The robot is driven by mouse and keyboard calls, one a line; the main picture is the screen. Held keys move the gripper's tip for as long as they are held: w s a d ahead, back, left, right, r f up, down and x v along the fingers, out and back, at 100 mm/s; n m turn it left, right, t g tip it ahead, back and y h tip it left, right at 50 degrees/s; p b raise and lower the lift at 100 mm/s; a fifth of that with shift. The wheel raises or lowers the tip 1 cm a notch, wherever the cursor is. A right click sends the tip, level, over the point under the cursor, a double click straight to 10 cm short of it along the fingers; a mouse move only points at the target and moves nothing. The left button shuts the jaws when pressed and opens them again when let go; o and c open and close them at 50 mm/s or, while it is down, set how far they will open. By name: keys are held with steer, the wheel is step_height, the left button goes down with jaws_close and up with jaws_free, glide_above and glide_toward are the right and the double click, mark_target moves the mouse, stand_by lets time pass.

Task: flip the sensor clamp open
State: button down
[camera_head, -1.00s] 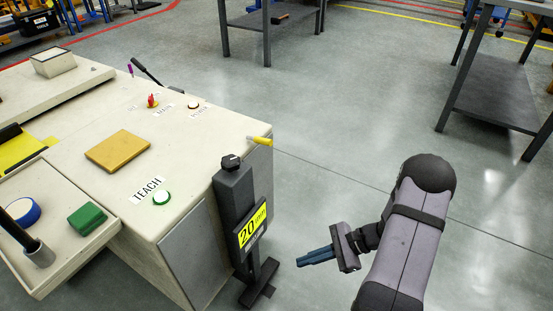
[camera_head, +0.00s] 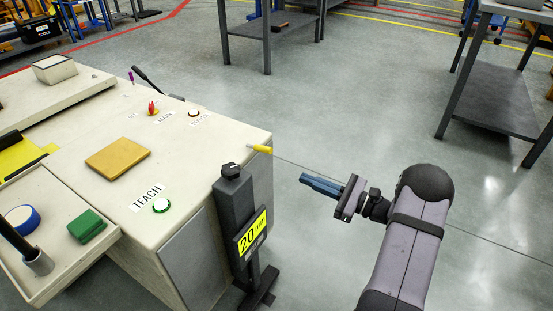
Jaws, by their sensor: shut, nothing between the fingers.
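I cannot tell for sure which part is the sensor clamp. A dark upright post (camera_head: 236,205) with a black knob (camera_head: 231,170) on top and a yellow "20" sign (camera_head: 251,233) stands at the front right corner of the bench. A yellow lever-like piece (camera_head: 260,149) sticks out from the bench's right edge, just behind the post. My gripper (camera_head: 303,181) is shut and empty, with blue-grey fingers pointing left. In the picture it is to the right of the post and the yellow piece, apart from both.
A tray (camera_head: 75,262) at left holds a green block (camera_head: 87,226). A dark shelf table (camera_head: 495,95) stands at right. The floor between is clear.

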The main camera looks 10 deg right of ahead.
steer(key=b, duration=0.3)
glide_toward(259, 148)
steer(key=shift+w+a+f, duration=1.15)
steer(key=shift+w+a, duration=0.35)
steer(key=shift+w, duration=0.65)
steer(key=shift+r, duration=0.15)
